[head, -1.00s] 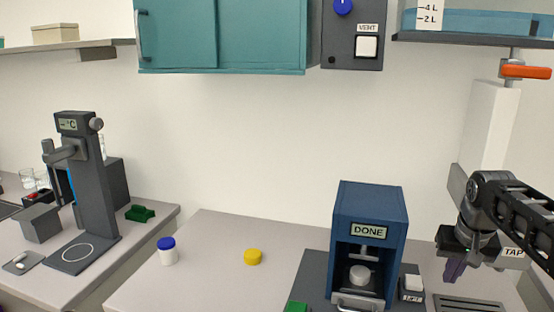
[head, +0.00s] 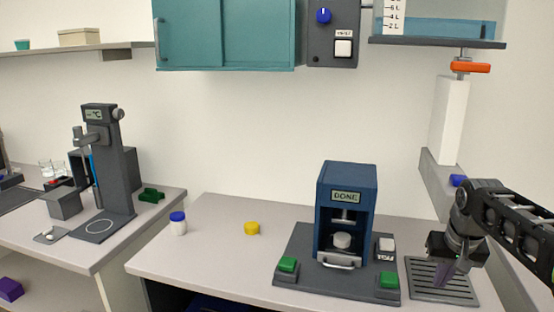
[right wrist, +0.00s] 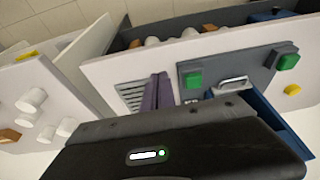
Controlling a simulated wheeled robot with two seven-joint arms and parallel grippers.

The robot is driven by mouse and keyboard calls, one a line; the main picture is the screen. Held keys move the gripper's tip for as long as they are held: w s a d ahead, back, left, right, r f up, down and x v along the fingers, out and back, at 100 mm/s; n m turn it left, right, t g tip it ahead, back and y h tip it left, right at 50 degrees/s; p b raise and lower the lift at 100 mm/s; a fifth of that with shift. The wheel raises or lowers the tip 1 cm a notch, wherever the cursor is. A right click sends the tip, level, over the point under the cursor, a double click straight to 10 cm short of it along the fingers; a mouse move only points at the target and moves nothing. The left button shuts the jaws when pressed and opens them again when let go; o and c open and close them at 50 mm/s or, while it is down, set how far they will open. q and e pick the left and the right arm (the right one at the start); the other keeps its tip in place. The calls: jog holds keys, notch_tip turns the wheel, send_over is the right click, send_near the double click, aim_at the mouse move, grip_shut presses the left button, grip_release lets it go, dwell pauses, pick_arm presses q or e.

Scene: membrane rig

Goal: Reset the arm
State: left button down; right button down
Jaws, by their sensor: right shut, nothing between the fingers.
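My right arm comes in from the right in the head view. Its gripper (head: 446,274) points down over the slotted grey grate (head: 428,282) at the right of the bench. Its purple fingers are shut with nothing between them. In the right wrist view the same purple fingers (right wrist: 158,92) lie together in front of the grate (right wrist: 131,92). My left gripper is in neither view.
Left of my gripper stands the blue press (head: 348,180) reading DONE, on a dark base with green buttons (head: 287,264). A yellow cap (head: 252,228) and a blue-lidded jar (head: 178,224) stand further left. The bench between is clear.

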jog(key=a+f+n+y, duration=0.1)
jog(key=a+f, duration=0.5)
jog(key=f, duration=0.3)
jog(key=a+f+g+y, duration=0.1)
jog(key=a+f, duration=0.5)
jog(key=f, duration=0.3)
jog(key=a+f+n+y, duration=0.1)
jog(key=a+f, duration=0.5)
jog(key=f, duration=0.4)
jog(key=s+a+f+g+y, duration=0.1)
jog(key=s+a+f+y, duration=0.1)
jog(key=s+a+f, duration=1.05)
jog(key=s+f, duration=0.1)
jog(key=s, duration=0.5)
jog(key=s+a+f, duration=0.2)
jog(key=s+f, duration=0.1)
jog(key=s, duration=0.4)
jog(key=shift+s+g, duration=0.3)
jog(key=shift+s, duration=0.05)
jog(key=shift+a+f, duration=0.1)
